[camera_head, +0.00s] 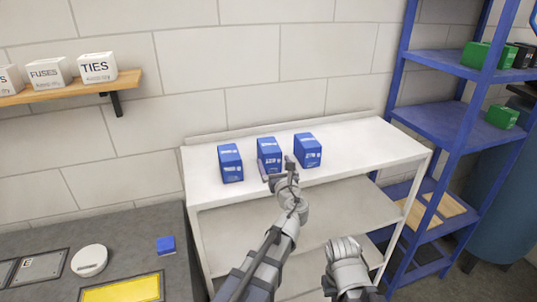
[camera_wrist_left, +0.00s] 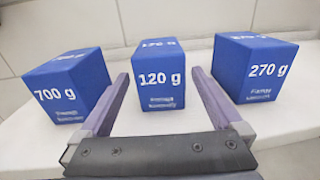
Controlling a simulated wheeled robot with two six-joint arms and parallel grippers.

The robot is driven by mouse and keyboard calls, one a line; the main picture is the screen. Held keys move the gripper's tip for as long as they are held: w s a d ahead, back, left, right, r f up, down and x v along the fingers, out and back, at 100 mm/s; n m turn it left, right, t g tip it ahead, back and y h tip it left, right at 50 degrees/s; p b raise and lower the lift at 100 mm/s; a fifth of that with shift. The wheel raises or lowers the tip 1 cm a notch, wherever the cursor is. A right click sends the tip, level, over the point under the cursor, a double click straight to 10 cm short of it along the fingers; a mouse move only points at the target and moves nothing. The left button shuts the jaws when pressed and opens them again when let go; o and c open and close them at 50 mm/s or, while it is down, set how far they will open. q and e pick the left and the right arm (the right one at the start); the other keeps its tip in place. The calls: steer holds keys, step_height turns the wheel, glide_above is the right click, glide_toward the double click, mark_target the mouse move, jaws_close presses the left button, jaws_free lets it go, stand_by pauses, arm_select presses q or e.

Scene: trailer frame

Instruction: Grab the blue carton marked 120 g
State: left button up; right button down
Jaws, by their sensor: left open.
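The blue carton marked 120 g (camera_wrist_left: 160,78) stands upright on the white shelf top, in the middle of a row of three. In the head view this middle carton (camera_head: 268,147) is partly covered at its lower front by my left gripper (camera_head: 275,168). The left gripper is open and empty. In the left wrist view its two fingers (camera_wrist_left: 160,92) point at the 120 g carton, one to each side of its front, with gaps showing.
The 700 g carton (camera_wrist_left: 68,88) stands left and the 270 g carton (camera_wrist_left: 254,70) right, both near the fingers. The white shelf unit (camera_head: 365,145) has free top space at right. A blue rack (camera_head: 440,122) stands farther right.

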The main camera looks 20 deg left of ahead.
mark_target(269, 149)
arm_select(q)
steer(key=x, duration=0.2)
steer(key=shift+w+a, duration=0.1)
steer(key=shift+w, duration=0.15)
steer(key=shift+w+r, duration=0.1)
steer(key=shift+w, duration=0.1)
steer(key=x, duration=0.4)
steer(key=shift+w+a+r+p, duration=0.2)
steer(key=shift+w+a+p, duration=0.05)
steer(key=shift+p, duration=0.15)
steer(key=c, duration=1.3)
steer(key=shift+r, duration=0.1)
step_height(269, 149, up, 10)
steer(key=p, duration=1)
